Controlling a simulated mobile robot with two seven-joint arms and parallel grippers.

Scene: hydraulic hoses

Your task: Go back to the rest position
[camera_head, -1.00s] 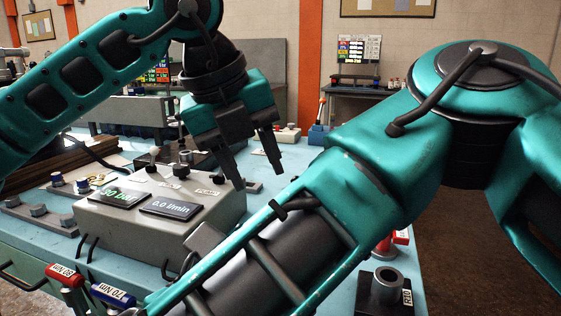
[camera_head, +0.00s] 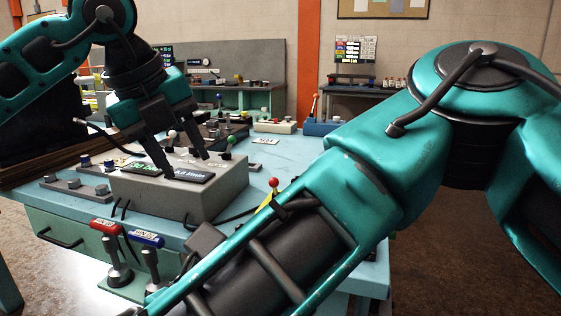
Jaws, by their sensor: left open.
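The fingers cover part of the two displays (camera_head: 191,175) on the box top. My right arm (camera_head: 350,190) crosses the right half of the picture, and its gripper is not seen.
The light blue bench (camera_head: 285,150) bears the box, several knobs and a lever with a red ball (camera_head: 273,183). Red (camera_head: 104,226) and blue (camera_head: 146,239) handled tools stand at its front edge. A back table (camera_head: 355,88) stands beyond. Dark floor lies at right.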

